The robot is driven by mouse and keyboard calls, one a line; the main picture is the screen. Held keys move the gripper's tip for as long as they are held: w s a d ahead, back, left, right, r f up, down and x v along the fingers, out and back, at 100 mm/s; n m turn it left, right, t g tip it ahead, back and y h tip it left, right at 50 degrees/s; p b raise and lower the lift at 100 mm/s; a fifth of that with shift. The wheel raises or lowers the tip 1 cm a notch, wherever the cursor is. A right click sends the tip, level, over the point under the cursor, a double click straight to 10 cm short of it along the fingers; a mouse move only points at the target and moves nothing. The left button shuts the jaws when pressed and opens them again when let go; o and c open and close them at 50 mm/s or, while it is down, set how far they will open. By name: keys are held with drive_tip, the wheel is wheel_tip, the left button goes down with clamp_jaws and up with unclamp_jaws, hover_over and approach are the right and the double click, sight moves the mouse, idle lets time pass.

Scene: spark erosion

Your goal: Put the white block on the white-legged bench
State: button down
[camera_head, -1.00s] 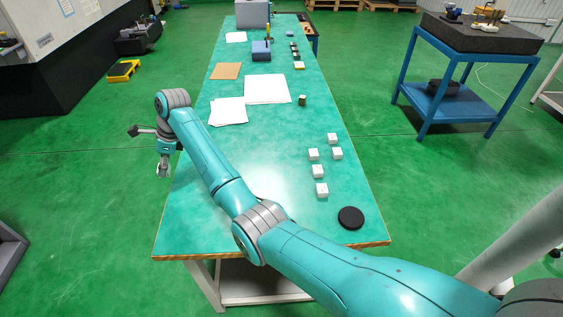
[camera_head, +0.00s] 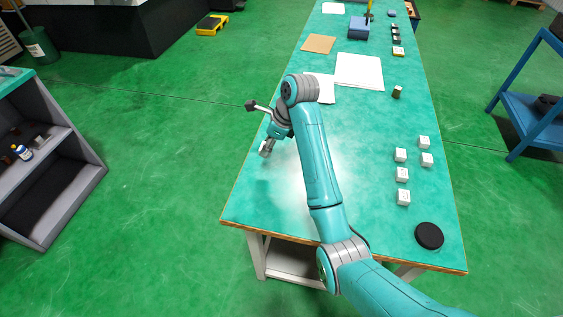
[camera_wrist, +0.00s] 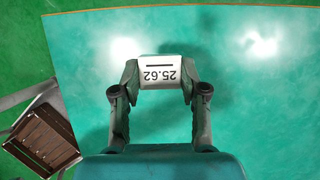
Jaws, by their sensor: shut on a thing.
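The white-legged bench (camera_head: 270,205) has a long green top with a brown edge and pale legs. My gripper (camera_wrist: 160,82) is shut on the white block (camera_wrist: 160,72), which has "25.62" printed in black on its face, upside down in the wrist view. The fingers grip it on two opposite sides. In the wrist view the block is over the green top, with dark shadows around it. In the head view my gripper (camera_head: 265,149) is over the bench's left edge area; the block is too small there to make out clearly.
Several other white blocks (camera_head: 402,175) stand on the bench's right side, near a black disc (camera_head: 429,236). White sheets (camera_head: 360,71) and a brown sheet (camera_head: 318,44) lie farther back. The front left of the top is clear. A grey shelf unit (camera_head: 75,125) stands at left.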

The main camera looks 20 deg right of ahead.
sight(265, 169)
wheel_tip(265, 169, down, 8)
drive_tip(key=shift+f, duration=0.2)
drive_tip(key=shift+f, duration=0.1)
idle(0.3)
drive_tip(key=c, duration=0.6)
unclamp_jaws()
